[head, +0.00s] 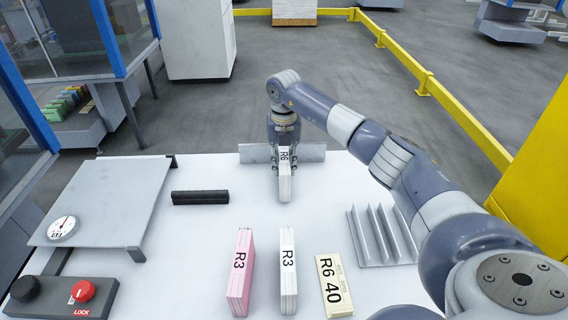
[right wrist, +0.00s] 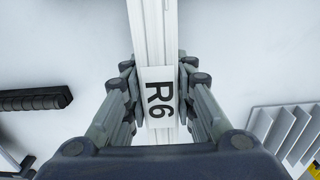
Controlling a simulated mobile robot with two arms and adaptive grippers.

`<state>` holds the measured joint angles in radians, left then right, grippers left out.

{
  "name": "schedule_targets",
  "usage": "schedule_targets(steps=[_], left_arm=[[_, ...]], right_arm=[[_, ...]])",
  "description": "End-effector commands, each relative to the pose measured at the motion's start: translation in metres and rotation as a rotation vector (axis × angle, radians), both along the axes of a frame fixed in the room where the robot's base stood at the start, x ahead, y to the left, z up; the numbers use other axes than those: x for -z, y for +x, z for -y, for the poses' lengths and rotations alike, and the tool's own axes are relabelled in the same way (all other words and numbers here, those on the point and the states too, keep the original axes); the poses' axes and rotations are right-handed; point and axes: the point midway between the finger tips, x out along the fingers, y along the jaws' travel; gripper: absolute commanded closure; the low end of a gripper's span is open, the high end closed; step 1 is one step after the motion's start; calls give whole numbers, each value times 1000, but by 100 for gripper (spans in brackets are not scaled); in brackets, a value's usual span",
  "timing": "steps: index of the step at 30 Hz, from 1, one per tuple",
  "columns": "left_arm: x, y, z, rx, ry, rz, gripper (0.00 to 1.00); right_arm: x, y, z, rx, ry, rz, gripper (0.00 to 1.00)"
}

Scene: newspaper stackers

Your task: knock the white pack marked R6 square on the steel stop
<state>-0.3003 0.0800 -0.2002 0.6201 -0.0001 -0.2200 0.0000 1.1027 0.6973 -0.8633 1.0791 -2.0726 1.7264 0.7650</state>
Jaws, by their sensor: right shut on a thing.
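The white pack marked R6 (head: 284,181) is upright in my right gripper (head: 284,158), near the far edge of the white table. In the right wrist view, the R6 pack (right wrist: 158,100) sits between both fingers of the right gripper (right wrist: 160,85), its label facing the camera. The steel stop (head: 312,152) is a low grey plate standing at the table's far side, just behind the pack. From here I cannot tell whether the pack touches it. My left gripper is not in view.
A pink R3 pack (head: 240,272), a white R3 pack (head: 288,270) and a cream R6 40 card (head: 334,285) are at the front. A finned grey rack (head: 381,236) is right. A black bar (head: 200,197), grey platform (head: 105,200), dial (head: 62,228) and red-knob box (head: 62,298) are left.

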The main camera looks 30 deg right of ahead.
Motion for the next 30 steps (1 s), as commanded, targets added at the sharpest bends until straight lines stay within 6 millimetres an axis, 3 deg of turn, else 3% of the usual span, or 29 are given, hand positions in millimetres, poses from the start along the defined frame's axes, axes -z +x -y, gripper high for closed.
schedule_targets(steps=[30], left_arm=[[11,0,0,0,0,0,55]], right_arm=[[0,19,10,1,1,3,100]])
